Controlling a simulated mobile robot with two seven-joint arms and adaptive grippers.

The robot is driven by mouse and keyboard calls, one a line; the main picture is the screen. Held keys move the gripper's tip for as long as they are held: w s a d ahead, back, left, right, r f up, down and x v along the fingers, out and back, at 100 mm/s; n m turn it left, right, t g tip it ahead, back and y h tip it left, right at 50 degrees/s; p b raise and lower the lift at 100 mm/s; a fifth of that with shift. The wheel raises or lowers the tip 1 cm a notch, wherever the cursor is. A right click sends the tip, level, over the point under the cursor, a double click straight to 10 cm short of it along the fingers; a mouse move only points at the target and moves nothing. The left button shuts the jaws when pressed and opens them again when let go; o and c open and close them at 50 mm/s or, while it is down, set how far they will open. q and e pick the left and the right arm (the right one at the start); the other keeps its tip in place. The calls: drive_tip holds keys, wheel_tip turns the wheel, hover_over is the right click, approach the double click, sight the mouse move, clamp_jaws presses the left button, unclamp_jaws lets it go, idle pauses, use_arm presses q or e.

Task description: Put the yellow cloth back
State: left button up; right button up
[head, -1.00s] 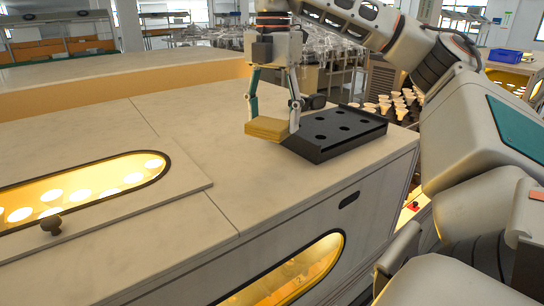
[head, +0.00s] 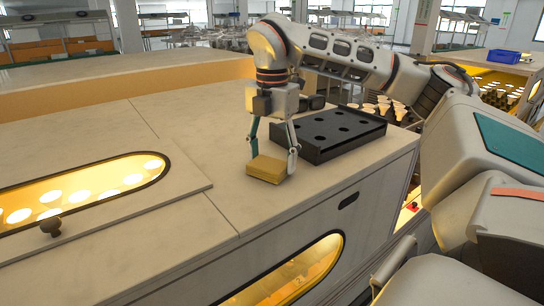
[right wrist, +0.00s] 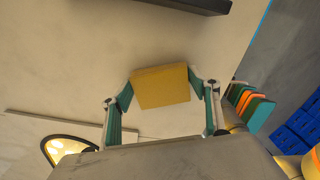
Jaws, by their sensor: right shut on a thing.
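The yellow cloth (head: 266,169) is a folded, block-like pad at the front of the black tray, low over or on the pale cabinet top; I cannot tell if it touches. My right gripper (head: 272,157) points down and is shut on the cloth, one finger at each side. In the right wrist view the cloth (right wrist: 161,86) sits between the two fingertips (right wrist: 160,90). My left gripper is not in view.
The black tray (head: 328,133) with round holes lies just behind and right of the cloth. A lit oval window (head: 80,192) and a dark knob (head: 51,226) are at left. The cabinet top (head: 190,130) between them is clear. A blue crate (head: 503,56) is far right.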

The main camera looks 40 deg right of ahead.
sight(272, 161)
drive_tip(key=shift+f, duration=0.1)
drive_tip(key=o, duration=1)
wheel_tip(272, 161, up, 12)
drive_tip(key=shift+r, duration=0.1)
idle(0.4)
